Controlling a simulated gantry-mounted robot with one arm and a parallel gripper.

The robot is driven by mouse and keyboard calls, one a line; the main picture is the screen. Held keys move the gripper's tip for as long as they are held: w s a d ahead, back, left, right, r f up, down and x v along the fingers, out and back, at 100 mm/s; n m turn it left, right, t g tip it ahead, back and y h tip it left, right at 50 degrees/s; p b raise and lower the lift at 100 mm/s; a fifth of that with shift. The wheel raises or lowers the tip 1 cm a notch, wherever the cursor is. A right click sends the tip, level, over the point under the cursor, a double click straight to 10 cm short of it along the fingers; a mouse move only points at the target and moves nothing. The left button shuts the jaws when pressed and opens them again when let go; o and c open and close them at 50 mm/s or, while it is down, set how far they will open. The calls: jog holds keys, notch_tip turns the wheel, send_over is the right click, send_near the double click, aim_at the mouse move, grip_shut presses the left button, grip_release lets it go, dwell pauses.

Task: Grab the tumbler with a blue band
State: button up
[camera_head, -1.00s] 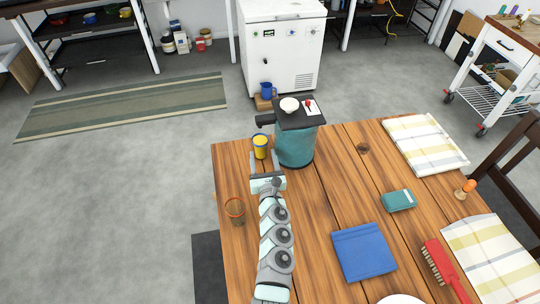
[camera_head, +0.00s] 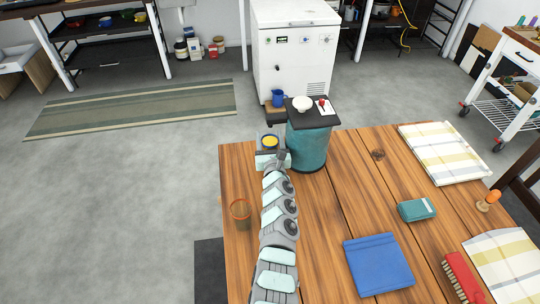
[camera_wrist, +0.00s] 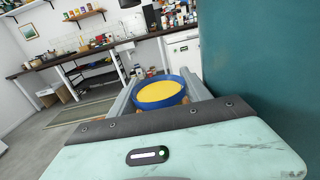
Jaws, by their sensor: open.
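The tumbler with a blue band (camera_head: 270,142) stands at the far left corner of the wooden table, with a yellow inside and a blue rim. In the wrist view, the tumbler (camera_wrist: 158,92) is between the two fingers of my gripper (camera_wrist: 161,76). The fingers are open, one on each side of it; I cannot tell whether either touches it. In the head view my gripper (camera_head: 271,151) hides the tumbler's lower part. A second tumbler, with an orange rim (camera_head: 240,209), stands nearer, left of my arm.
A large teal canister (camera_head: 308,145) with a dark top stands close on the right of my gripper. A white bowl (camera_head: 302,103) is on that top. A blue cloth (camera_head: 378,264), a teal box (camera_head: 416,210) and a red brush (camera_head: 461,278) lie further right.

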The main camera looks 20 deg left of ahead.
jog(key=shift+w+a, duration=0.1)
jog(key=shift+w, duration=0.2)
jog(key=shift+c, duration=0.6)
grip_shut()
jog(key=shift+s+a+r, duration=0.1)
jog(key=shift+a+r, duration=0.05)
jog(key=shift+a+r+p, duration=0.1)
jog(key=shift+r+p, duration=0.25)
jog(key=shift+p, duration=0.05)
notch_tip(320, 180, up, 6)
jog(key=p, duration=0.5)
jog(key=shift+r+p, duration=0.2)
jog(key=shift+p, duration=0.15)
jog(key=s+a+b, duration=0.1)
jog(key=s+a, duration=0.4)
jog(key=a, duration=0.3)
jog(key=s+a+b, duration=0.1)
jog(key=s+a, duration=0.4)
jog(key=a, duration=0.3)
jog(key=shift+a+f+b, duration=0.15)
jog(key=shift+a+b, duration=0.15)
jog(key=shift+a, duration=0.05)
